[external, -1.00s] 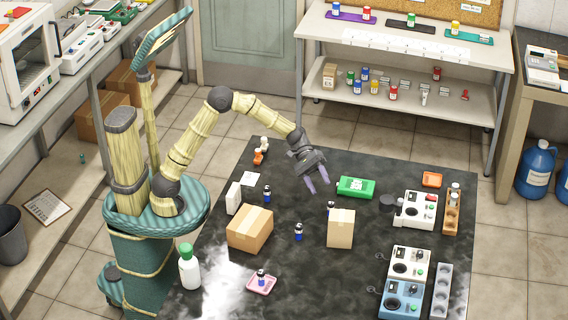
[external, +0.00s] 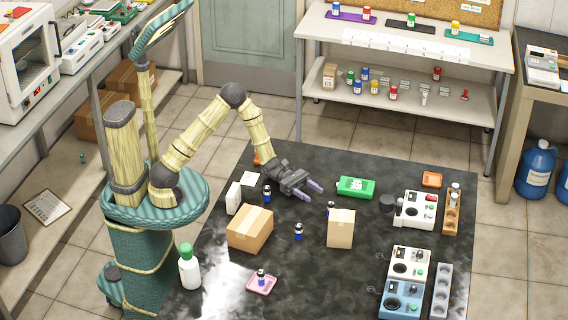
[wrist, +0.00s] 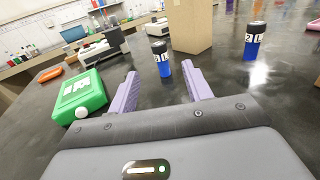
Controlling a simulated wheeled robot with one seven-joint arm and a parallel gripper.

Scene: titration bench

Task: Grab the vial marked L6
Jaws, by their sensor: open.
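A blue vial with a black cap (wrist: 160,62) stands upright on the dark bench, ahead of and between my fingers in the wrist view. Its white label shows an L and a figure that looks like 6, small and hard to read. In the external view this vial (external: 331,206) is partly hidden behind a cardboard box. A second blue vial (wrist: 254,42), labelled with a 2 and an L, stands to the right; it also shows in the external view (external: 298,231). My gripper (external: 315,192) is open and empty, just short of the first vial, not touching it.
The tall cardboard box (external: 340,229) stands close beside the first vial. A green case (external: 355,187) lies on the bench beyond my gripper. A larger carton (external: 250,229), another vial (external: 267,192) and a pink tray with a vial (external: 262,287) are nearer my base.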

